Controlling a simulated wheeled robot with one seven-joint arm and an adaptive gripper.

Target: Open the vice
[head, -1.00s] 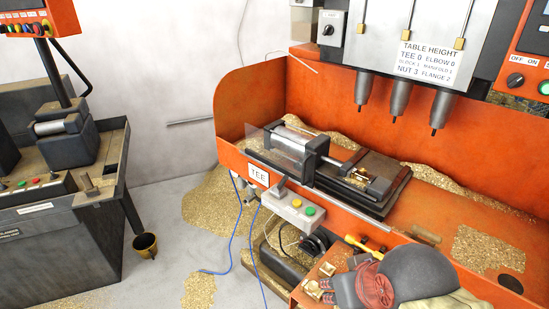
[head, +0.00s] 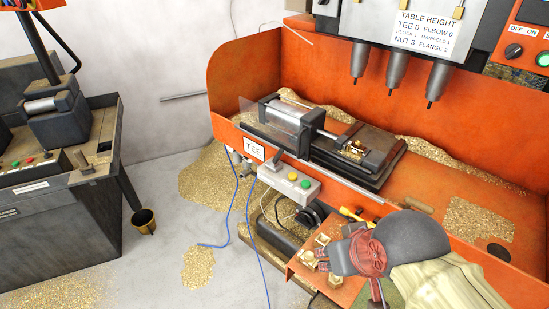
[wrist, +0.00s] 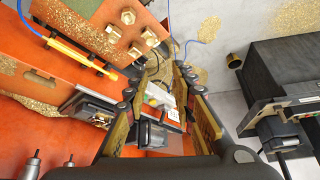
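The vice (head: 330,150) stands on the orange drill bench in the head view. Its cylinder is at the left, and a rod runs right to the jaw. A small brass piece (head: 353,151) sits at the jaw; I cannot tell whether it is clamped. My gripper (wrist: 163,72) is open and empty. In the wrist view the control box (wrist: 160,94) shows between its fingers, beyond them. The vice (wrist: 92,107) shows left of the fingers.
An orange tray (head: 303,258) with several brass fittings is beside my gripper, with a yellow-handled tool (head: 352,214) near it. Drill spindles (head: 395,68) hang above the bench. A blue cable (head: 229,215) hangs in front. Another dark machine (head: 60,190) stands at the left.

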